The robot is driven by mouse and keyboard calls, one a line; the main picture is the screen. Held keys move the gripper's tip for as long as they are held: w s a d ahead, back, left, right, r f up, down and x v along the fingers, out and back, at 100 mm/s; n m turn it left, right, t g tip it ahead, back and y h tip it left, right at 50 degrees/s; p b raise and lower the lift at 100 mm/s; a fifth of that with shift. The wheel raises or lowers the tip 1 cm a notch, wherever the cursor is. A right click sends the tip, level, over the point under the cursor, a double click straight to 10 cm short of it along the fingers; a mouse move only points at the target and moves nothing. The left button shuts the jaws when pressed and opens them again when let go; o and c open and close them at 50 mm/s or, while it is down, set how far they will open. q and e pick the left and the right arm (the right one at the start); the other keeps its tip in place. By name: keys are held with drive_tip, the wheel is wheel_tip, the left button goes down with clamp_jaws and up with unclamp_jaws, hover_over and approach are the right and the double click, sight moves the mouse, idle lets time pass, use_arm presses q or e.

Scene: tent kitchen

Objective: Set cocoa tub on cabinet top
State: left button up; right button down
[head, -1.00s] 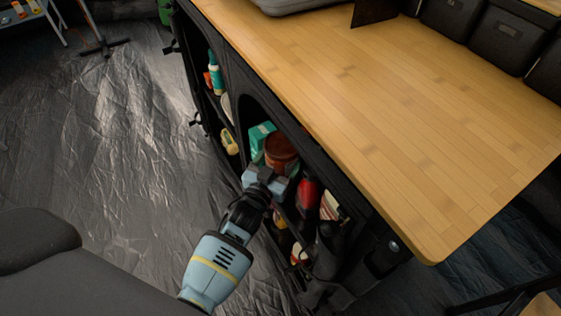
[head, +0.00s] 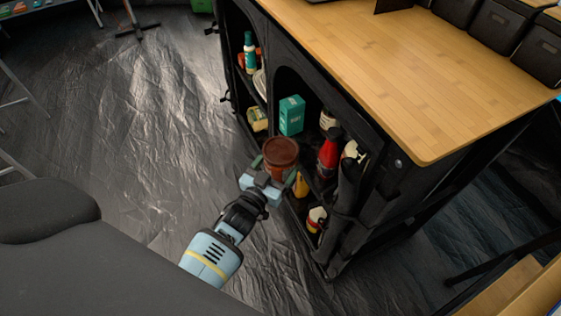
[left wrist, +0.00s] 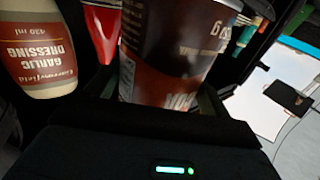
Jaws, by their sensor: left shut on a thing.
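The cocoa tub (head: 281,152) is a brown tub with a reddish-brown lid. My left gripper (head: 270,180) is shut on it and holds it upright in front of the cabinet's open shelves. In the left wrist view the tub (left wrist: 175,60) fills the space between the fingers, its printed label facing the camera. The cabinet top (head: 390,75) is a light wooden board, above and to the right of the tub. My right gripper is not in view.
The shelves hold a teal box (head: 291,115), a red bottle (head: 328,153), a teal-capped bottle (head: 249,52) and other goods. A garlic dressing bottle (left wrist: 38,50) is close beside the tub. Dark bins (head: 500,27) line the top's back; its front is clear.

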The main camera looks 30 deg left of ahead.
use_arm(q)
drive_tip(key=shift+s, duration=0.35)
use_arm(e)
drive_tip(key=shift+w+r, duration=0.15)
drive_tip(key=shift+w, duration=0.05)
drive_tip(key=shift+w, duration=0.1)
